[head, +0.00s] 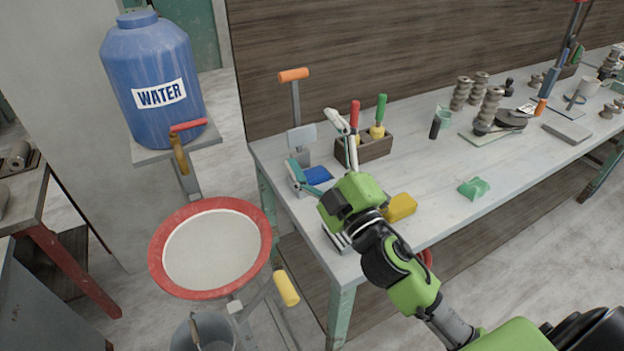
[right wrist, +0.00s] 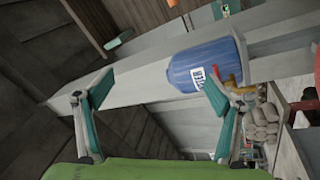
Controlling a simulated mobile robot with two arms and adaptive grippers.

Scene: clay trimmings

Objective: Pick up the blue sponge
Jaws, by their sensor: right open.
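The blue sponge (head: 318,175) lies near the left end of the long worktable (head: 440,165), partly covered by my right gripper in the head view. My right gripper (head: 311,140) is open, with its teal-tipped fingers spread to either side of the sponge in the picture. The height of the gripper above the table is hard to tell. In the right wrist view, the open fingers (right wrist: 158,90) have nothing between them that they hold, and the sponge does not show there. My left gripper is not in view.
A yellow sponge (head: 401,207) and a green lump (head: 473,188) lie to the right. A wooden tool box (head: 378,148) with red and green handles stands behind. A blue water barrel (head: 150,85) and a red-rimmed basin (head: 155,255) stand left.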

